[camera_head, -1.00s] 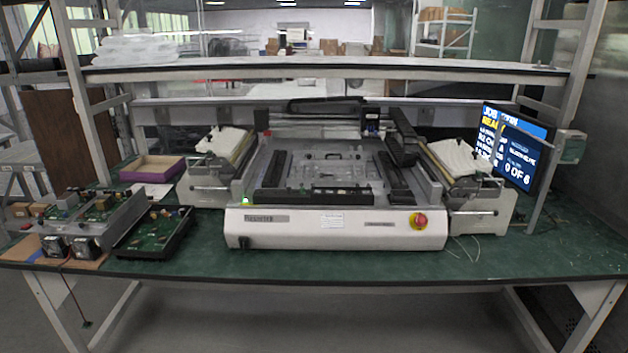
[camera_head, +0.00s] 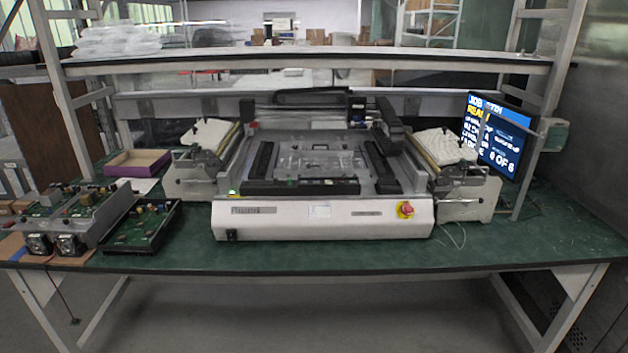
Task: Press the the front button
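A white desktop machine (camera_head: 322,230) stands in the middle of the green workbench. A small black switch (camera_head: 232,235) sits at the panel's lower left corner. A small green light (camera_head: 232,192) glows above the panel's left end. Neither of my grippers shows in the head view, and nothing covers the front panel.
Circuit boards in trays (camera_head: 142,226) and a purple-sided box (camera_head: 138,163) lie on the left. A lit monitor (camera_head: 497,137) stands at the right, behind a metal post. A shelf (camera_head: 310,62) spans above the machine. The green bench top (camera_head: 330,257) is clear along its front edge.

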